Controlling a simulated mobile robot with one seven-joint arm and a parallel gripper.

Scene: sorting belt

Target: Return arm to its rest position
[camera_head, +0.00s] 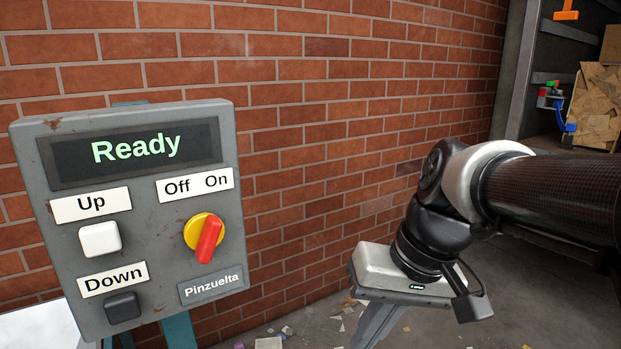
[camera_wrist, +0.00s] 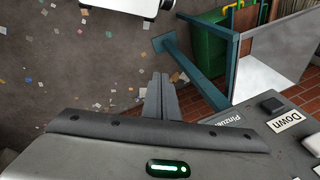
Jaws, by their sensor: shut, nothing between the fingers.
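My gripper (camera_head: 372,334) hangs at the lower middle of the head view, right of the control panel, in front of the brick wall. Its fingers point down, and their tips are near the bottom edge of the picture. In the wrist view my gripper (camera_wrist: 160,78) shows its two fingers together, shut with nothing between them. The fingers are over the littered floor and touch nothing that I can see. My dark arm reaches in from the right side of the head view and bends down at the silver and black wrist.
The grey control panel (camera_head: 158,283) reads "Ready", with Up and Down buttons and a red and yellow switch (camera_head: 207,238). The brick wall (camera_head: 330,120) stands behind. The wrist view shows a teal post (camera_wrist: 190,68), a green bin (camera_wrist: 205,42) and littered floor (camera_wrist: 60,60).

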